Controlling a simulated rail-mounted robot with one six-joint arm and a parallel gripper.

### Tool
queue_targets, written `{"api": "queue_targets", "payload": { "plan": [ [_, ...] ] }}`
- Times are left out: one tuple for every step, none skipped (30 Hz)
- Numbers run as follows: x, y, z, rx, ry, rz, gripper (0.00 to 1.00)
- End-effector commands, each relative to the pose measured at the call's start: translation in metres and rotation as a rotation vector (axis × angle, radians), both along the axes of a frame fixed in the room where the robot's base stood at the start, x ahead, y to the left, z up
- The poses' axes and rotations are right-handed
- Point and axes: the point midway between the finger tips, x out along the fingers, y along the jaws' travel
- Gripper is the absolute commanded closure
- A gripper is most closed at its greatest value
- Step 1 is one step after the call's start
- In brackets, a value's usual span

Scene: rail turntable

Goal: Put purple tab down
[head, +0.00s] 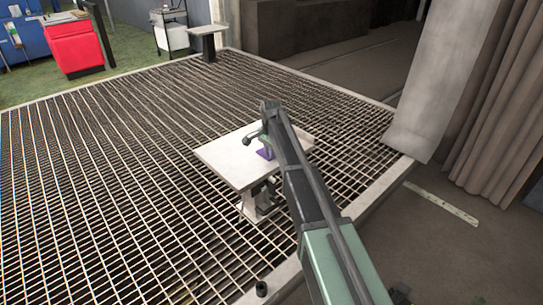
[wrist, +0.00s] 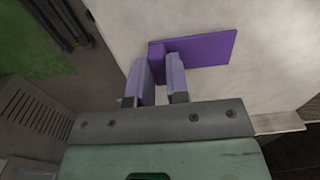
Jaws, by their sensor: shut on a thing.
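The purple tab (wrist: 205,50) shows in the wrist view as a flat plate with a small raised block at its left end. My gripper (wrist: 160,72) has its two fingers on either side of that block and is shut on it. The plate is over the pale tabletop (wrist: 265,85); I cannot tell whether it touches it. In the head view the purple tab (head: 265,153) is partly hidden by my arm, at the small white table (head: 225,163).
The white table stands on a wide metal grating (head: 120,150). A small stand (head: 208,35) is at the grating's far edge, and a red cabinet (head: 75,47) is at the back left. A pale panel (head: 435,85) and a curtain (head: 500,110) are on the right.

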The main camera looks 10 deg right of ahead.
Motion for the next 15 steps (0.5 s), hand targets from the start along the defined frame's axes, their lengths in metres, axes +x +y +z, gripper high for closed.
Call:
{"api": "queue_targets", "payload": {
  "plan": [
    [0.0000, 0.0000, -0.0013, 0.000, 0.000, 0.000, 1.00],
    [0.0000, 0.0000, -0.0028, 0.000, 0.000, 0.000, 1.00],
    [0.0000, 0.0000, -0.0044, 0.000, 0.000, 0.000, 1.00],
    [0.0000, 0.0000, -0.0041, 0.000, 0.000, 0.000, 0.82],
    [0.0000, 0.0000, -0.0030, 0.000, 0.000, 0.000, 0.78],
    [0.0000, 0.0000, -0.0028, 0.000, 0.000, 0.000, 0.72],
    [0.0000, 0.0000, -0.0028, 0.000, 0.000, 0.000, 0.67],
    [0.0000, 0.0000, -0.0028, 0.000, 0.000, 0.000, 0.63],
    [0.0000, 0.0000, -0.0028, 0.000, 0.000, 0.000, 0.58],
    [0.0000, 0.0000, -0.0028, 0.000, 0.000, 0.000, 0.58],
    [0.0000, 0.0000, -0.0028, 0.000, 0.000, 0.000, 0.58],
    [0.0000, 0.0000, -0.0028, 0.000, 0.000, 0.000, 0.58],
    [0.0000, 0.0000, -0.0028, 0.000, 0.000, 0.000, 0.58],
    [0.0000, 0.0000, -0.0028, 0.000, 0.000, 0.000, 0.58],
    [0.0000, 0.0000, -0.0028, 0.000, 0.000, 0.000, 0.58]
  ]
}}
